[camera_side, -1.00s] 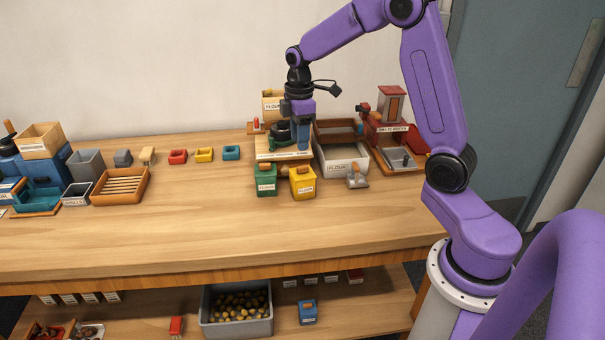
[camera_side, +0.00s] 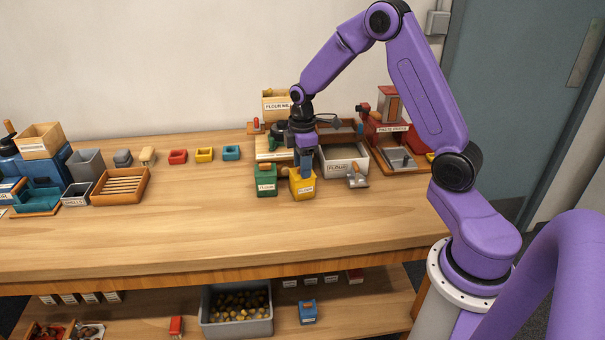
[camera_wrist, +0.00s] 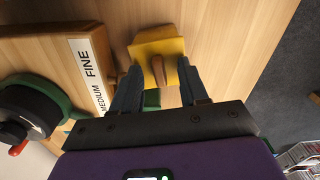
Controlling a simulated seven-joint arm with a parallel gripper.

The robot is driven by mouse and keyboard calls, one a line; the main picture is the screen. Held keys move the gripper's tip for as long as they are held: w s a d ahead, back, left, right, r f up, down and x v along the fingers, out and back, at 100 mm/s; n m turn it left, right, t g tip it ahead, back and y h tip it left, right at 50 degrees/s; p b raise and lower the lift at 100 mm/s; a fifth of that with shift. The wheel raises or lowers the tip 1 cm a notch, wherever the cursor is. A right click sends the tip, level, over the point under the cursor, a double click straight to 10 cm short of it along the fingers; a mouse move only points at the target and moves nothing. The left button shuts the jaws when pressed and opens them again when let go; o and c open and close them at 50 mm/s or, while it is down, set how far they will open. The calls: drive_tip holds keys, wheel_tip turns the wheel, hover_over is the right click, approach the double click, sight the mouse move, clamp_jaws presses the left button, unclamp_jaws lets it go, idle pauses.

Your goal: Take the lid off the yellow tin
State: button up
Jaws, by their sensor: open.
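My gripper (camera_side: 304,172) points down at the top of the tin. In the wrist view, my gripper (camera_wrist: 160,82) is open, with one blue finger on each side of the handle. Whether the fingers touch the lid is not clear. In the side view the fingers hide most of the handle.
A green tin (camera_side: 266,182) stands close on the left. A white flour bin (camera_side: 345,165) and a small metal scoop (camera_side: 357,180) are on the right. The flour mill (camera_side: 278,153) stands behind. The bench in front is clear.

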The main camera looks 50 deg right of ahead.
clamp_jaws()
drive_tip(key=shift+r, duration=0.1)
